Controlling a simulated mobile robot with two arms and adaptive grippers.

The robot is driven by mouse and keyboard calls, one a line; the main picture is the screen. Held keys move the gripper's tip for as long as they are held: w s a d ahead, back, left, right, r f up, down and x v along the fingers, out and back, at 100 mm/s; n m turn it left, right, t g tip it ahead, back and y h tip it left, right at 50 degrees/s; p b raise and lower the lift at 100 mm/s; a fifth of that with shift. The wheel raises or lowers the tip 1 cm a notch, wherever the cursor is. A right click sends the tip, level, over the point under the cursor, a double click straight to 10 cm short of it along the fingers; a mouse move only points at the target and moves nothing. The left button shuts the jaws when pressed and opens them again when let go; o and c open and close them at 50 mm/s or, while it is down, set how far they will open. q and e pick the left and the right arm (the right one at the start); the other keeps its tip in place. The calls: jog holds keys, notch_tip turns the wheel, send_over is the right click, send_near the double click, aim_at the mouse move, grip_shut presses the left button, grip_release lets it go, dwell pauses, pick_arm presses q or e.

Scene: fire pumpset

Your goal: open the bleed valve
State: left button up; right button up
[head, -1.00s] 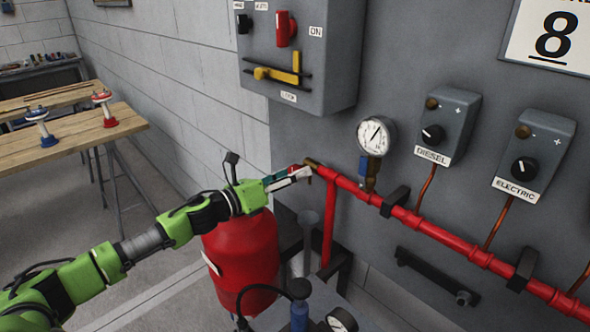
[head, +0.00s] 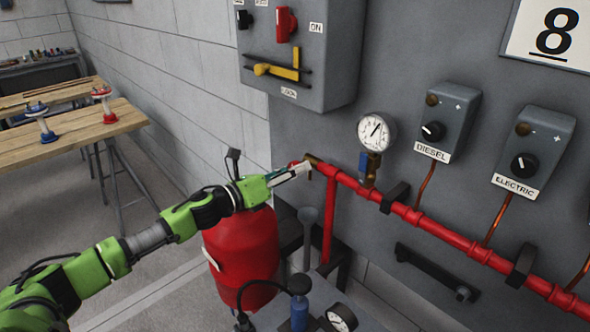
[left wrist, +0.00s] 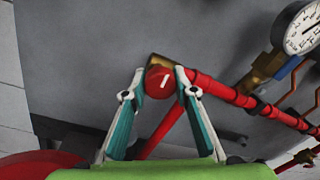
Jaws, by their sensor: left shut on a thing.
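My left gripper (head: 303,168) is shut on this knob. In the left wrist view the gripper's fingertips (left wrist: 159,77) flank the knob on its left and right sides. My right gripper is not in view.
A pressure gauge (head: 376,132) with a blue-handled valve stands on the pipe, right of the knob. A grey switch box (head: 330,60) hangs above. A red tank (head: 240,250) stands below my left forearm. The DIESEL (head: 447,125) and ELECTRIC (head: 535,150) boxes are farther right.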

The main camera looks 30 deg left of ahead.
pick_arm(q)
jog(key=n, duration=0.3)
jog(key=shift+n, duration=0.3)
jog(key=n, duration=0.4)
jog(key=shift+r+t+p, duration=0.1)
jog(key=shift+t+p, duration=0.2)
jog(key=shift+t, duration=0.1)
jog(key=n+p, duration=0.1)
jog(key=n, duration=0.2)
jog(key=shift+n, duration=0.4)
jog(key=n+y+p, duration=0.1)
jog(key=n, duration=0.2)
jog(key=shift+r+n, duration=0.1)
jog(key=shift+n, duration=0.3)
jog(key=n+p, duration=0.2)
jog(key=n, duration=0.2)
jog(key=shift+t, duration=0.4)
jog(key=n+y+p, duration=0.1)
jog(key=n+p, duration=0.1)
jog(key=n, duration=0.2)
jog(key=shift+r+n, duration=0.1)
jog(key=shift+n, duration=0.3)
jog(key=n+p, duration=0.2)
jog(key=n, duration=0.2)
jog(key=shift+n, duration=0.3)
jog(key=shift+n+y+p, duration=0.3)
jog(key=shift+n+p, duration=0.15)
jog(key=shift+n, duration=0.75)
